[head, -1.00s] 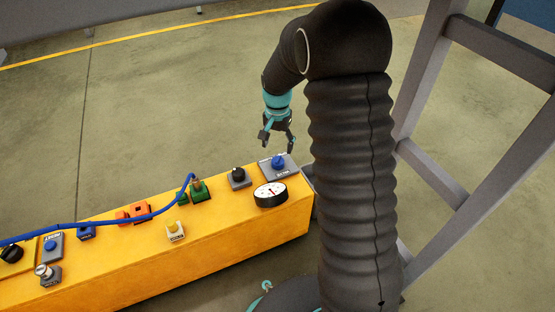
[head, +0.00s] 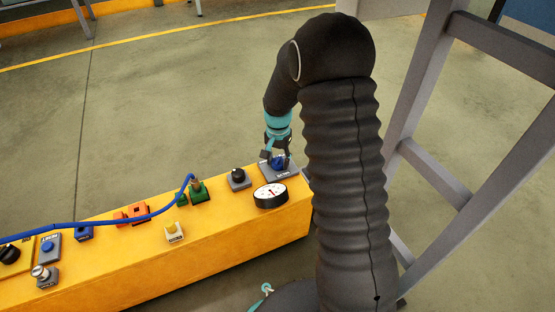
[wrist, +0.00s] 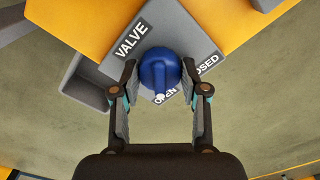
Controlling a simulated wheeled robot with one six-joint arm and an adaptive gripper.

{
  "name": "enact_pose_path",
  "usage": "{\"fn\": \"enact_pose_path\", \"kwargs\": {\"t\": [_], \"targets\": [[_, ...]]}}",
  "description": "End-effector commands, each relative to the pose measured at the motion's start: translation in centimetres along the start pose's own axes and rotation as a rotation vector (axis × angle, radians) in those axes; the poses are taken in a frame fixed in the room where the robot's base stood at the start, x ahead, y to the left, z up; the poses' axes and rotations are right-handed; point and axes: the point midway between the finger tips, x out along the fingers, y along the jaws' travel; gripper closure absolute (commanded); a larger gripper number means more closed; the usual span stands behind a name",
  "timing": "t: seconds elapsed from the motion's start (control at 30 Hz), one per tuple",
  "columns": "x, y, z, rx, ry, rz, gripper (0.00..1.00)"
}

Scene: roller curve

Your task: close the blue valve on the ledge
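The blue valve (wrist: 158,66) is a round knob with a raised handle bar and a white mark at its tip. It sits on a grey plate (wrist: 185,25) lettered VALVE, OPEN and CLOSED. The white mark points at the word OPEN. In the head view the valve (head: 278,163) is at the right end of the yellow ledge (head: 240,222). My gripper (wrist: 160,82) is open, with one finger on each side of the knob. In the head view my gripper (head: 277,158) is down at the valve and partly hides it. I cannot tell whether the fingers touch it.
A black knob (head: 238,175) and a round gauge (head: 270,195) are close to the valve. A green connector (head: 197,190) with a blue cable (head: 95,225), orange parts (head: 137,210) and a yellow button (head: 174,230) lie further left. A grey frame (head: 430,110) stands right.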

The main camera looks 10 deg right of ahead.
Motion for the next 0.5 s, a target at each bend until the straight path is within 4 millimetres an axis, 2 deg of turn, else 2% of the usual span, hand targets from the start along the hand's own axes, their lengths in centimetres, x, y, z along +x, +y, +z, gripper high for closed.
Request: {"fn": "enact_pose_path", "kwargs": {"t": [0.03, 0.07, 0.5], "targets": [[0.01, 0.01, 0.01, 0.000, 0.000, 0.000, 0.83], [0.01, 0.01, 0.01, 0.000, 0.000, 0.000, 0.91], [-0.04, 0.01, 0.02, -0.077, -0.001, 0.000, 0.91]]}}
